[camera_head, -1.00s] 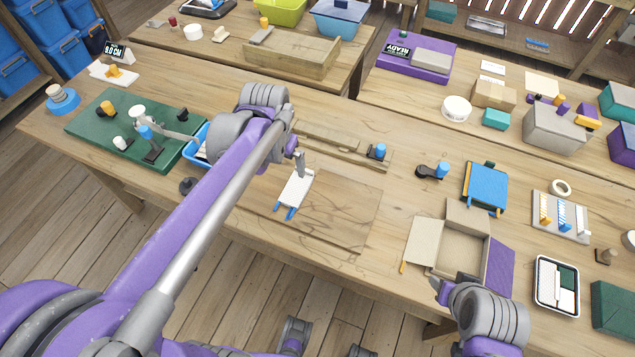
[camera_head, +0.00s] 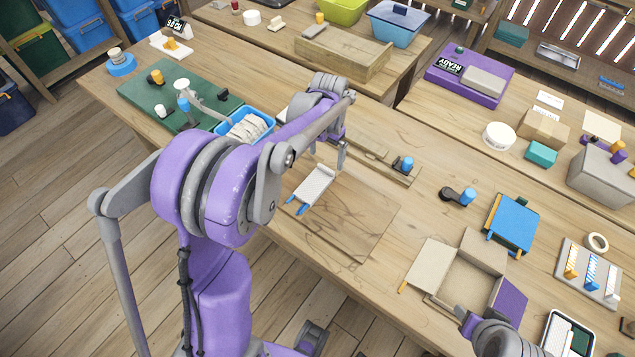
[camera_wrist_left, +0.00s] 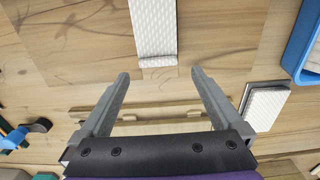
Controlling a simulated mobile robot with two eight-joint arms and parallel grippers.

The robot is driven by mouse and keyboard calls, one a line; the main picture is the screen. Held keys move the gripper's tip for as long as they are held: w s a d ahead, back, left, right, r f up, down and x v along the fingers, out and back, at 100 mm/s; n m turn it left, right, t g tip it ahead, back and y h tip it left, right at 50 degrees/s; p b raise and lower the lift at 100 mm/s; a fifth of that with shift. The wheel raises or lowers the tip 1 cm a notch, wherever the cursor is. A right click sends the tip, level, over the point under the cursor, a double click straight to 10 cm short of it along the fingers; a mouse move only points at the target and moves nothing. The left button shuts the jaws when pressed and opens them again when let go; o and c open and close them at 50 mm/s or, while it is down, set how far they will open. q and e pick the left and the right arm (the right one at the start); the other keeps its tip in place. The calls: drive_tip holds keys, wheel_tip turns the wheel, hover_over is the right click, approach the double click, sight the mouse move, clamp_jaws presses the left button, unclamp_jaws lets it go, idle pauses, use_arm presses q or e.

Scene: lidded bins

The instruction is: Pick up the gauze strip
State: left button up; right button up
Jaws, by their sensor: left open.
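A white textured strip (camera_head: 315,186), which looks like the gauze strip, lies at the front of the table with blue tips at its near end. In the left wrist view the white strip (camera_wrist_left: 154,32) lies ahead of the fingers, with a textured band at its nearer end. My left gripper (camera_wrist_left: 160,73) is open and empty, its two fingers apart and short of the strip. In the head view my left gripper (camera_head: 340,168) hangs near the strip's far end. My right gripper (camera_head: 462,316) is partly visible at the bottom by the cardboard box; its jaws are unclear.
A blue bin (camera_head: 268,122) with white folded pieces stands left of the strip. A second white textured piece (camera_wrist_left: 264,106) lies right of the fingers in the wrist view. A wooden rail (camera_head: 385,165) lies behind. An open cardboard box (camera_head: 436,262) stands right. Bare wood lies between.

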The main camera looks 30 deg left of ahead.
sight(315, 184)
use_arm(q)
wheel_tip(315, 184, down, 5)
drive_tip(key=shift+d+r, duration=0.1)
drive_tip(key=shift+d, duration=0.05)
drive_tip(key=c, duration=1)
